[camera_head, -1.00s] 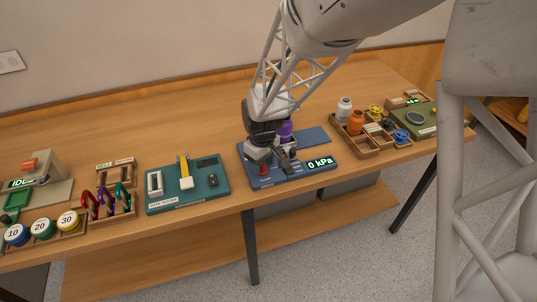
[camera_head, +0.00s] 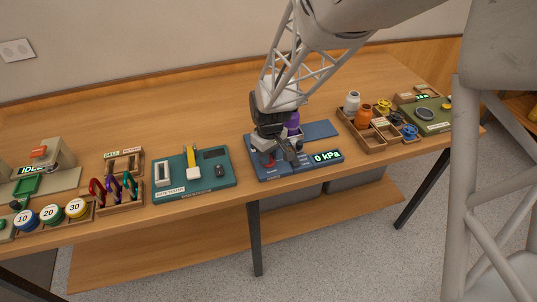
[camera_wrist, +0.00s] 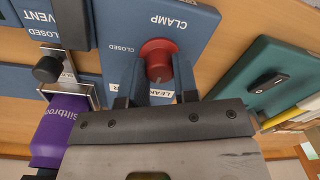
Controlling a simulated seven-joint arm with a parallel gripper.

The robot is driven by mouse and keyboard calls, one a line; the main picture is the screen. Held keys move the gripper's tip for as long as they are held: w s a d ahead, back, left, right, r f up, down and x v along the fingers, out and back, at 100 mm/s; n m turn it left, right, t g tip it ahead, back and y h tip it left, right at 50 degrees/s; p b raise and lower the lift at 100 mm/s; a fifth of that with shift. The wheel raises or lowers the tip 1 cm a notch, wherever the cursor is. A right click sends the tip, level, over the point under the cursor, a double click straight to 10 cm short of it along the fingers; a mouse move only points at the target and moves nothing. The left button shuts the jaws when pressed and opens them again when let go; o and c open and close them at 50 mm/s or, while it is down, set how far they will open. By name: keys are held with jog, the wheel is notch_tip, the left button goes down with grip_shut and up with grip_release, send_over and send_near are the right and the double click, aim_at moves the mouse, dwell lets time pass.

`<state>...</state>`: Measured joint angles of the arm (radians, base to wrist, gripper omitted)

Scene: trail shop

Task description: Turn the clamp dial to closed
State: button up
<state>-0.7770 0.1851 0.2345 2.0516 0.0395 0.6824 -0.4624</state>
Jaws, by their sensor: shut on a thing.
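The red clamp dial (camera_wrist: 157,58) sits on a blue panel (camera_wrist: 200,20) marked CLAMP in the wrist view. The word CLOSED stands to its left, and a white label below it is partly hidden by my gripper. My gripper (camera_wrist: 157,92) has one finger on each side of the dial's lower part and is shut on it. Which way the dial points is hard to tell. In the head view my gripper (camera_head: 277,154) is down at the blue leak-test station (camera_head: 262,171), largely covering the dial.
A purple bottle (camera_wrist: 62,130) is close on the left in the wrist view, beside a black knob (camera_wrist: 47,69) and a VENT control. The station display (camera_head: 327,157) reads 0 kPa. A teal tester board (camera_head: 222,180) lies left; a wooden tray (camera_head: 374,148) stands right.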

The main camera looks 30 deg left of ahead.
jog(key=m, duration=1.7)
jog(key=shift+t, duration=0.3)
dwell(0.4)
jog(key=o, duration=0.9)
jog(key=shift+o, duration=0.2)
jog(key=shift+r, duration=0.1)
